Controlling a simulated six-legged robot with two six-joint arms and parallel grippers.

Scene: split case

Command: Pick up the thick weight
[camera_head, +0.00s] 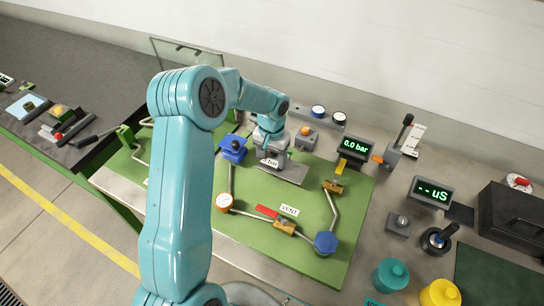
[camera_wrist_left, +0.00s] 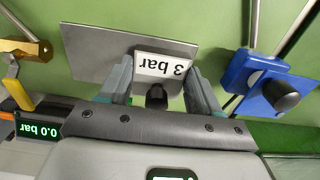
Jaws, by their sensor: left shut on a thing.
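A black knob (camera_wrist_left: 157,98) shows between the fingers. The weight is over a flat grey plate (camera_wrist_left: 95,50); whether it touches the plate I cannot tell. My right gripper is not in view.
A blue block with a black knob (camera_wrist_left: 262,82) stands close beside the gripper. Brass valves (camera_head: 333,187), bent pipes and a blue cap (camera_head: 325,242) are on the green board (camera_head: 347,222). A display reads 0.0 bar (camera_head: 355,146). Teal (camera_head: 391,275) and yellow pots stand at the right.

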